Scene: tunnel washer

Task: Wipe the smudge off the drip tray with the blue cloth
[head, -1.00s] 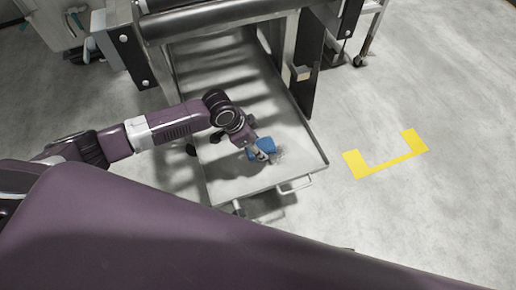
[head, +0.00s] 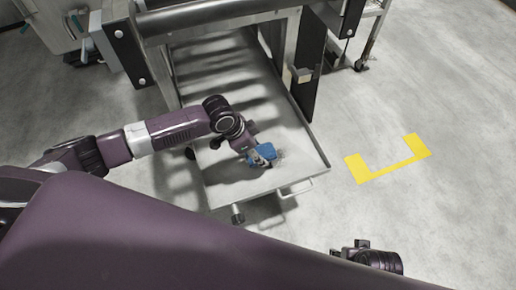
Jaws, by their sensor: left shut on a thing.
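The drip tray (head: 225,185) is a long pale metal tray with a low rim and a handle at its near end. My left gripper (head: 263,162) is over the near part of the tray, shut on the blue cloth (head: 262,153). The cloth is bunched at the fingertips, low over the tray; I cannot tell how firmly it touches the surface. A faint grey smudge (head: 281,156) shows at the right edge of the cloth, and the cloth and fingers may hide part of it.
Machine rollers and a frame (head: 215,20) stand over the tray's far end, with a dark upright panel (head: 307,75) at its right. A yellow floor marking (head: 388,170) lies to the right. The floor around the marking is clear.

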